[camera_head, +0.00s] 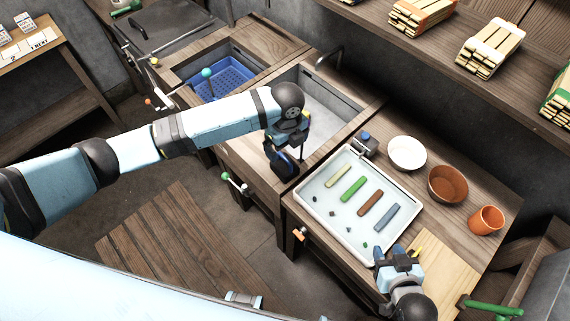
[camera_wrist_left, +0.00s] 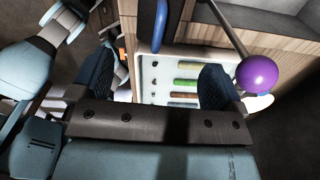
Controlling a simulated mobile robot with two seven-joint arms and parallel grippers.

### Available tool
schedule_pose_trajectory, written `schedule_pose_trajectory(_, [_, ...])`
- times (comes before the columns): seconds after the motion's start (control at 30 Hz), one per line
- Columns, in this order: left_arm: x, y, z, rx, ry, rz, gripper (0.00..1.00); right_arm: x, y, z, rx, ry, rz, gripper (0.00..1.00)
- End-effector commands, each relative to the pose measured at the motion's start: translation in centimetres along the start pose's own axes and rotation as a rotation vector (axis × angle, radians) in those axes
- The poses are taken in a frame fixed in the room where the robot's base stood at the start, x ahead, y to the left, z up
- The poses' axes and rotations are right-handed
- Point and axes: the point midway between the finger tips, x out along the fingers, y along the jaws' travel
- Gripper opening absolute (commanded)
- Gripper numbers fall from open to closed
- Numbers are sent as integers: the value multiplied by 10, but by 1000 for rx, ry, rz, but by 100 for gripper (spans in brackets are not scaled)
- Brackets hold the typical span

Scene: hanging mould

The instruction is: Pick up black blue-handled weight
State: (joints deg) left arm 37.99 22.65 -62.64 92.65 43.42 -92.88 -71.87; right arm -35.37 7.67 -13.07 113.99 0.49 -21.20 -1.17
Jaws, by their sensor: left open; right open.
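A small dark block with a blue top (camera_head: 365,144), which looks like the black blue-handled weight, stands on the bench beside the upper right corner of the white tray. My left gripper (camera_head: 283,163) is left of it, over the front edge of the sink bench, apart from it. In the left wrist view its two dark fingers (camera_wrist_left: 157,82) are spread, with the tray showing between them. My right gripper (camera_head: 396,258) is open at the tray's lower right corner.
The white tray (camera_head: 325,221) holds several coloured bars and small bits. A white bowl (camera_head: 407,152), a brown bowl (camera_head: 447,184) and an orange cup (camera_head: 486,220) stand to its right. A rod with a purple ball (camera_wrist_left: 257,74) is close to my left gripper's right finger.

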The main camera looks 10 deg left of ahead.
Motion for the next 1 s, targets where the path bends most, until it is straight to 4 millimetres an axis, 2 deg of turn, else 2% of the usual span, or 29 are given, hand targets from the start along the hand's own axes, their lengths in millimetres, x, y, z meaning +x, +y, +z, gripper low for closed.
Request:
schedule_pose_trajectory(0.1, [24, 1, 0, -2, 1, 2, 94, -2, 1, -1, 0, -1, 2, 43])
schedule_pose_trajectory(0.2, [38, 0, 0, -3, 0, 0, 94, -3, 2, -2, -1, -2, 3, 43])
schedule_pose_trajectory(0.47, [57, 1, 0, -2, 2, 0, 94, -5, 2, -5, -1, -3, 5, 43])
schedule_pose_trajectory(0.7, [92, 4, 2, -3, 1, -1, 94, -9, 4, -11, -3, 0, 9, 43])
schedule_pose_trajectory(1.0, [100, 3, 2, -2, 0, -4, 94, -9, 4, -11, -2, 0, 10, 43])
